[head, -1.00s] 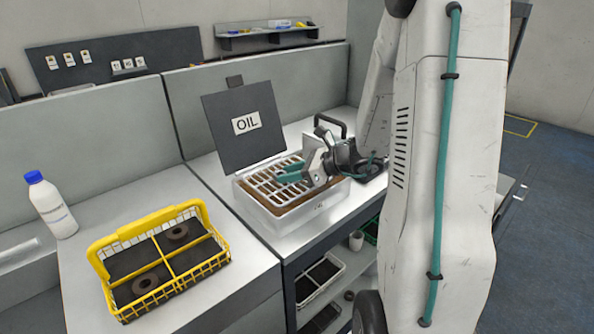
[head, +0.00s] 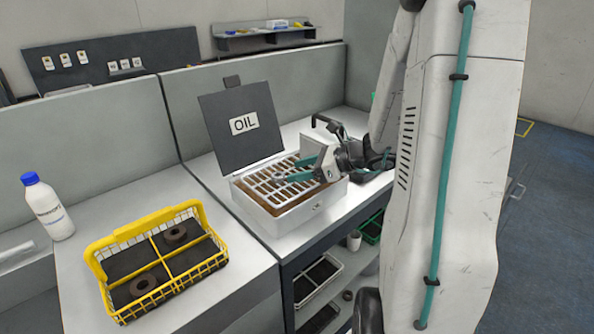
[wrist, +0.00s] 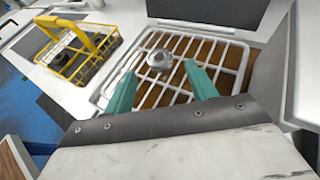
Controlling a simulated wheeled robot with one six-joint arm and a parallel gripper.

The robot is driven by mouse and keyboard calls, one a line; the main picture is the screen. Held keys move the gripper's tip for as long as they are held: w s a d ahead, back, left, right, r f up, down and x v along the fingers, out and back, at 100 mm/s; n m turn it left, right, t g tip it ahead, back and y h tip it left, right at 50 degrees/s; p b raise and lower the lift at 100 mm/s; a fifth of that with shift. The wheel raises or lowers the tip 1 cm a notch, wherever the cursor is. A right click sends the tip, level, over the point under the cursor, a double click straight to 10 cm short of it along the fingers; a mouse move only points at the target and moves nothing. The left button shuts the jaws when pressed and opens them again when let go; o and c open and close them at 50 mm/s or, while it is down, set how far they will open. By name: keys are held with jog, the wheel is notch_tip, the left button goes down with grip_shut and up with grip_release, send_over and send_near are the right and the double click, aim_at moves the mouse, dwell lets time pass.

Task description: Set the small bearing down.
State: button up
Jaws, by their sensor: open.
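The small bearing (wrist: 159,60), a silvery ring, rests on the white grate (wrist: 225,84) of the oil box in the wrist view. The box (head: 305,211) stands on the bench in the head view with its dark "OIL" lid (head: 239,124) raised; the bearing is too small to make out surely there. My gripper (wrist: 161,84) is open, its teal fingers apart, with the bearing just beyond the fingertips and nothing held. In the head view my gripper (head: 300,169) is low over the right part of the grate.
A yellow wire basket (head: 215,263) with dark rings in two compartments stands on the left bench. A white bottle with a blue cap (head: 48,207) stands behind it. Low grey partitions (head: 80,133) edge the benches. Trays (head: 318,281) lie on the shelf below.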

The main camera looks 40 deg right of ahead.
jog(key=v, duration=0.7)
jog(key=shift+s+d+r, duration=0.15)
jog(key=shift+s, duration=0.1)
jog(key=s+a+r+n+g, duration=0.2)
jog(key=s+a+n+g, duration=0.15)
jog(key=a+n, duration=0.5)
jog(key=s+a+r+n+g, duration=0.3)
jog(key=a+n+g, duration=0.25)
jog(key=a, duration=0.65)
jog(key=s+a+r+n+h, duration=0.2)
jog(key=s+a+n+h, duration=0.2)
jog(key=s+n+h, duration=0.4)
jog(key=shift+s+n+g, duration=0.3)
jog(key=shift+s+n, duration=1.5)
jog(key=shift+n, duration=1.7)
